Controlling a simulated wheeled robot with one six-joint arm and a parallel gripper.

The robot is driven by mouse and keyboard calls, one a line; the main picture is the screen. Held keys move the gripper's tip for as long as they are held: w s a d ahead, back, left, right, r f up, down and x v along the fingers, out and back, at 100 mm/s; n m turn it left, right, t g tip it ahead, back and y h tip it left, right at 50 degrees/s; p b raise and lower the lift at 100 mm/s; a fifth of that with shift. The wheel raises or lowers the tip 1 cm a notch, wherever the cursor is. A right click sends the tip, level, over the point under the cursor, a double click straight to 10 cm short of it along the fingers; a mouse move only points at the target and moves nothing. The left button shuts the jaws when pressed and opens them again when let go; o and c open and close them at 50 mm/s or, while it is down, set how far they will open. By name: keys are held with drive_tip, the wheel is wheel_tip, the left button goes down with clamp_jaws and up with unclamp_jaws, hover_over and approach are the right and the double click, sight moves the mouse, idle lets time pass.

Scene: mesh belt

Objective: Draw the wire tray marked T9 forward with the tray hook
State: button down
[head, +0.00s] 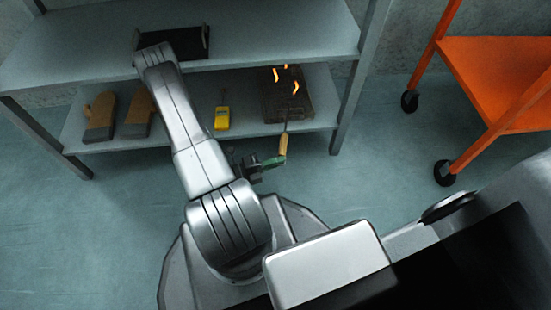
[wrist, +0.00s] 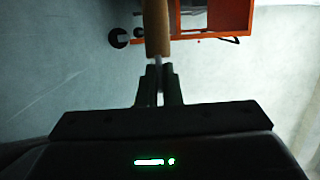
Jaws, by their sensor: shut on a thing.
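The tray hook has a wooden handle (head: 283,144), which also shows in the wrist view (wrist: 157,30). Its thin rod points toward a dark wire tray (head: 286,104) on the lower shelf, with several bright orange curved shapes on it. No T9 mark can be read. Whether the hook's tip touches the tray cannot be told. My gripper (head: 268,164), just in front of the lower shelf, is shut on the tray hook near the end of its handle. In the wrist view its fingers (wrist: 160,88) close on a thin piece below the handle.
The lower shelf (head: 240,138) also bears two tan-and-grey gloves (head: 100,118) and a yellow device (head: 222,115). A black tray (head: 190,47) lies on the upper shelf. A shelf post (head: 350,95) stands right of the wire tray. An orange wheeled cart (head: 495,70) stands further right, with clear floor between.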

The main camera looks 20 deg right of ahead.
drive_tip(key=shift+w+d, duration=0.2)
drive_tip(key=shift+w, duration=0.7)
drive_tip(key=shift+w+d, duration=0.2)
drive_tip(key=shift+w, duration=0.65)
drive_tip(key=shift+w+d, duration=0.2)
drive_tip(key=shift+w, duration=0.7)
wheel_tip(320, 180, up, 8)
drive_tip(key=p, duration=0.5)
drive_tip(key=shift+r, duration=0.25)
drive_tip(key=s+a, duration=0.2)
drive_tip(key=s, duration=0.9)
drive_tip(key=shift+s+a, duration=0.4)
